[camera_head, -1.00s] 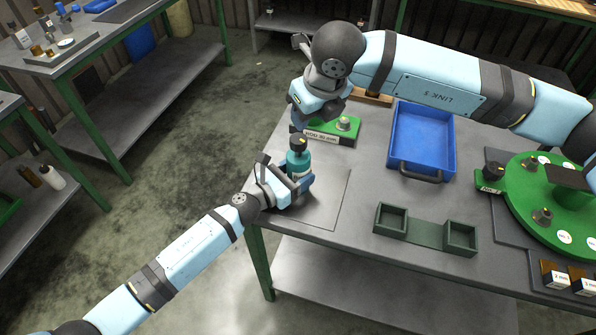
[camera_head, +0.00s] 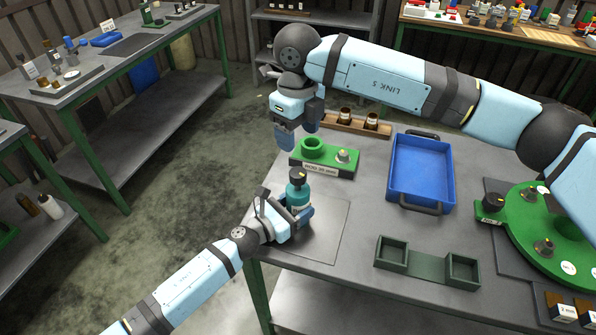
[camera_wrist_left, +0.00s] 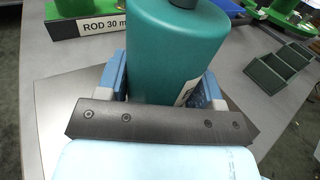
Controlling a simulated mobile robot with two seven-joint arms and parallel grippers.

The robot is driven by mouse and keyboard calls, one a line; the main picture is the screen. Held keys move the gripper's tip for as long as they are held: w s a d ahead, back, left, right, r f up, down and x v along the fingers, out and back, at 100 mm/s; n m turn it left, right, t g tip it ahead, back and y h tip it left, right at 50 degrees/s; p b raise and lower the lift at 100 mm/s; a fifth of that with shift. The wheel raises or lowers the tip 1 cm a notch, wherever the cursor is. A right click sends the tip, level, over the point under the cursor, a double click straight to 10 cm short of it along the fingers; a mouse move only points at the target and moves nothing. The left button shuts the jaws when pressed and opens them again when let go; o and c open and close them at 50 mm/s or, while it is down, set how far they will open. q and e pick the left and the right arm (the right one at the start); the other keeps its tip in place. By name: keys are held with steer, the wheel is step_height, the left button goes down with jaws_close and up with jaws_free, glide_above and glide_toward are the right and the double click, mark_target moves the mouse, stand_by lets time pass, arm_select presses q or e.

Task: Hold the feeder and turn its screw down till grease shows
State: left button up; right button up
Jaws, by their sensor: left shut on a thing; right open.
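The feeder is a teal bottle (camera_head: 299,194) with a dark screw knob (camera_head: 297,175) on top. It stands upright at the near left part of the bench, on or just above a dark square plate (camera_head: 330,232). My left gripper (camera_head: 300,214) is shut on the feeder's body. No grease is visible.
A green stand (camera_head: 322,157) labelled "ROD 30 mm" is just behind the feeder, near my right gripper. A wooden rack (camera_head: 352,126) with brown bottles, a blue tray (camera_head: 421,171), a dark green two-box holder (camera_head: 427,264) and a green turntable (camera_head: 560,225) occupy the bench.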

mark_target(298, 172)
step_height(298, 172, down, 11)
steer(key=shift+r, duration=0.1)
steer(key=shift+c, duration=0.5)
steer(key=c, duration=0.8)
